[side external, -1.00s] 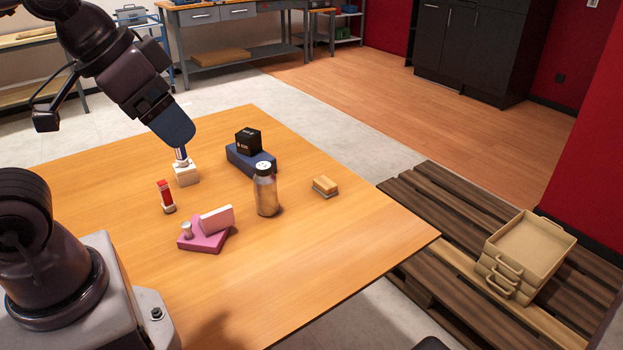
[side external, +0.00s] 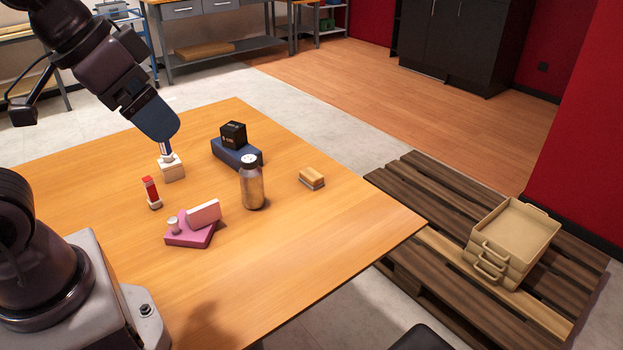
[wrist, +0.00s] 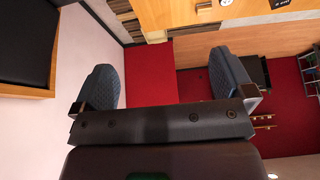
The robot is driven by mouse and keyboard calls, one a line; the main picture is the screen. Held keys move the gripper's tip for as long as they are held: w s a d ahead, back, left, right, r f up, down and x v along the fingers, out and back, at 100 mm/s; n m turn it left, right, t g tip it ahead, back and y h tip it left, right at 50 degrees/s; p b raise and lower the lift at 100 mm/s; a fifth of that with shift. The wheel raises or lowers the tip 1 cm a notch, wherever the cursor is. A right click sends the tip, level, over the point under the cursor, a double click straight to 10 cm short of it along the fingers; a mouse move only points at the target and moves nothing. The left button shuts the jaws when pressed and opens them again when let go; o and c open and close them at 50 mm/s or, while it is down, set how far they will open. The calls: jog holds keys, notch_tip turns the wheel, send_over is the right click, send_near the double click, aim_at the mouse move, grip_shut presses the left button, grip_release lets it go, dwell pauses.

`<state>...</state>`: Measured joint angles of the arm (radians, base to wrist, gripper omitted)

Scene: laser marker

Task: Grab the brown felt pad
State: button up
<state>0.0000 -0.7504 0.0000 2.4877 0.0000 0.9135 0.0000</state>
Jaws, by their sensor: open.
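No thing is plainly a brown felt pad. The nearest match in the side view is a small tan-brown block (side external: 312,176) with a greyish lower layer, lying flat on the right part of the table (side external: 300,235). I cannot tell whether it is felt. My gripper (side external: 165,138) is well to its left, pointing down above or behind a white block (side external: 172,170) with a blue-and-white upright piece. In the wrist view my gripper (wrist: 164,75) has its two blue-grey fingers wide apart with nothing between them.
A metal bottle (side external: 252,187) with a dark lid stands between my gripper and the tan-brown block. Behind it, a black box (side external: 233,134) sits on a blue box (side external: 228,155). A red tube (side external: 151,189) and a pink pad (side external: 188,236) are nearer. The table's front right is clear.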

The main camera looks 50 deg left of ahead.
notch_tip(320, 180, up, 4)
jog(key=m+t+y, duration=0.5)
jog(key=m+t, duration=0.2)
jog(key=m, duration=2.4)
send_over(311, 174)
jog(key=s+d, duration=0.2)
jog(key=s, duration=0.3)
notch_tip(311, 174, down, 37)
jog(key=shift+w+d+r, duration=0.1)
jog(key=shift+r, duration=0.1)
jog(key=shift+y, duration=0.3)
jog(key=shift+x, duration=2.55)
jog(key=shift+f, duration=0.2)
jog(key=c, duration=0.9)
